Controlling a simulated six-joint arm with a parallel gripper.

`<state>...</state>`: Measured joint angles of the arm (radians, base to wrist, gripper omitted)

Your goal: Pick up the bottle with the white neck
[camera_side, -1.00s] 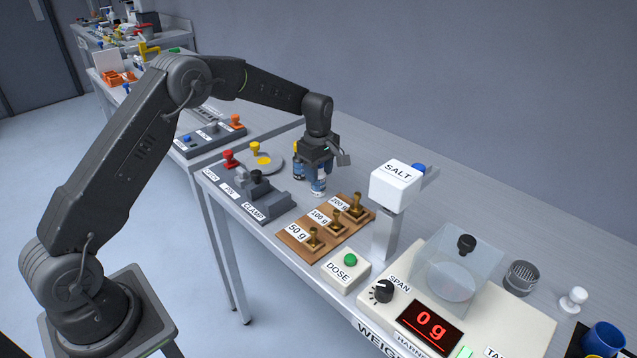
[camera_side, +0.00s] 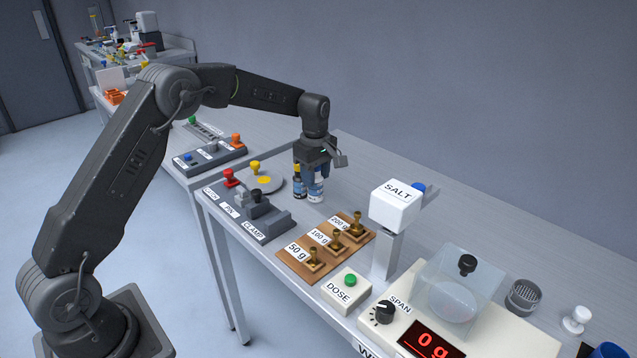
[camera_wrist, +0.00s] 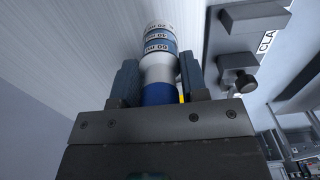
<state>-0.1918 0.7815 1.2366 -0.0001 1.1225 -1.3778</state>
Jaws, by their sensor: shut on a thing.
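The bottle with the white neck (camera_wrist: 156,69) is between the two fingers of my gripper (camera_wrist: 157,84) in the wrist view. It has a blue cap and a white body with blue printed bands. My gripper is shut on it around the neck and cap. In the side view my gripper (camera_side: 315,168) points down, with the bottle (camera_side: 316,190) hanging under it, apparently a little above the bench. A darker bottle with a yellow top (camera_side: 299,185) stands just to its left, partly hidden by my gripper.
A grey control block with red and black knobs (camera_side: 255,215) lies to the left in front. Brass weights on a wooden board (camera_side: 325,247), a SALT hopper (camera_side: 396,207) and a scale (camera_side: 400,325) are to the right. The bench behind my gripper is clear.

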